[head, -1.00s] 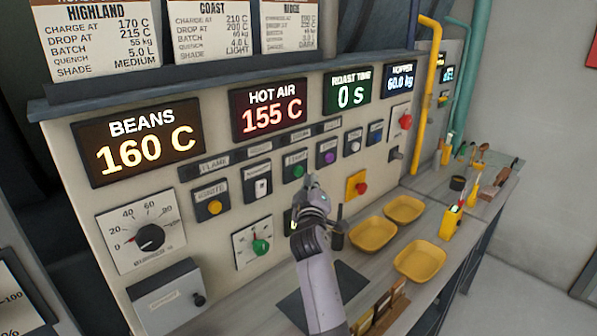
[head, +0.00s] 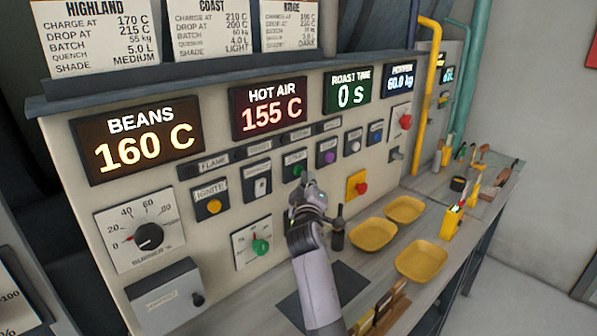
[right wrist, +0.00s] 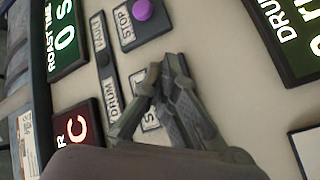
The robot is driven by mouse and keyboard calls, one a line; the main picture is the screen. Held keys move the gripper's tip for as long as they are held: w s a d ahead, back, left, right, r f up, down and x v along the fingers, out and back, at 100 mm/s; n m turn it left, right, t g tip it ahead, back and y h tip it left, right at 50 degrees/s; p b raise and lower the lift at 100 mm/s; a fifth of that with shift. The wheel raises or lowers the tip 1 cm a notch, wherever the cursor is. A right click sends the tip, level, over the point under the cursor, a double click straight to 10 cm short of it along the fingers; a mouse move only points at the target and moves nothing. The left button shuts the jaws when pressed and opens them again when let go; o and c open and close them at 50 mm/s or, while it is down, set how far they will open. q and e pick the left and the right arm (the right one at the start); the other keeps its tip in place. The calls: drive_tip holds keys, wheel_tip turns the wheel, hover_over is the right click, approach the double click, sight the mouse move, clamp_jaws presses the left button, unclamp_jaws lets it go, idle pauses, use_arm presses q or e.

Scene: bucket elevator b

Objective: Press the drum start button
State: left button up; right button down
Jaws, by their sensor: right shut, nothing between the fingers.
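The drum start button is a small green button (head: 297,170) on a dark plate in the row on the cream panel, left of the purple stop button (head: 329,158). My right gripper (head: 306,179) is shut and empty, its tips right at the lower edge of the green button's plate. I cannot tell whether they touch it. In the right wrist view the shut fingers (right wrist: 160,78) cover the green button and part of its label; the purple stop button (right wrist: 143,9) shows beside them. My left gripper is not in view.
A red button on a yellow plate (head: 357,184) sits right of my gripper. A green-knobbed dial (head: 260,246) and a yellow ignite button (head: 213,206) are to the left. Yellow trays (head: 374,235) and a dark handle (head: 338,228) stand on the counter below.

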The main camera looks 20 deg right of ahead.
drive_tip(key=shift+w+a+b, duration=0.15)
drive_tip(key=shift+w+b, duration=0.25)
idle(0.3)
drive_tip(key=shift+s+d+p, duration=0.3)
drive_tip(key=shift+s+p, duration=0.45)
drive_tip(key=shift+s, duration=0.15)
drive_tip(key=s+d+p, duration=0.2)
drive_tip(key=s+p, duration=0.2)
drive_tip(key=s, duration=0.1)
drive_tip(key=shift+s, duration=0.35)
